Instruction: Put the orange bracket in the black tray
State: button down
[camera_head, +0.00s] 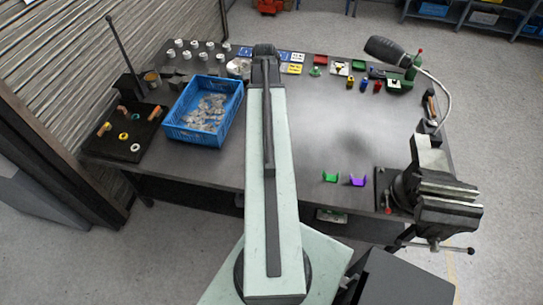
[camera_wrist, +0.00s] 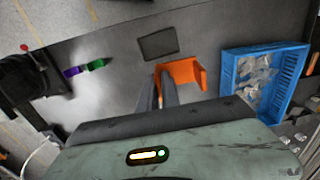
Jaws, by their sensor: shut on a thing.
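The orange bracket (camera_wrist: 182,72) shows in the wrist view, just beyond and to the right of my fingertips. My gripper (camera_wrist: 158,88) is shut on the bracket's left side; the exact contact is partly hidden by the fingers. A dark, flat rectangle that looks like the black tray (camera_wrist: 158,43) lies on the table beyond the bracket, apart from it. In the head view my arm hides the gripper, the bracket and this tray.
A blue crate (camera_head: 168,127) of scrap stands left of my arm; it is at right in the wrist view (camera_wrist: 233,88). A green bracket (camera_head: 330,177) and a purple bracket (camera_head: 357,180) lie near a vise (camera_head: 440,190). The table between arm and vise is mostly clear.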

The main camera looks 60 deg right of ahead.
jog(key=s+d+f+b, duration=0.1)
jog(key=s+f+b, duration=0.2)
jog(key=f+b, duration=2.5)
jog(key=shift+s+d+f+n, duration=0.2)
jog(key=shift+n, duration=0.2)
notch_tip(320, 180, down, 7)
jog(key=b, duration=0.7)
jog(key=shift+f+b, duration=0.2)
jog(key=shift+b, duration=0.15)
jog(key=shift+w+f+b, duration=0.15)
jog(key=shift+f+b, duration=0.4)
jog(key=shift+b, duration=0.05)
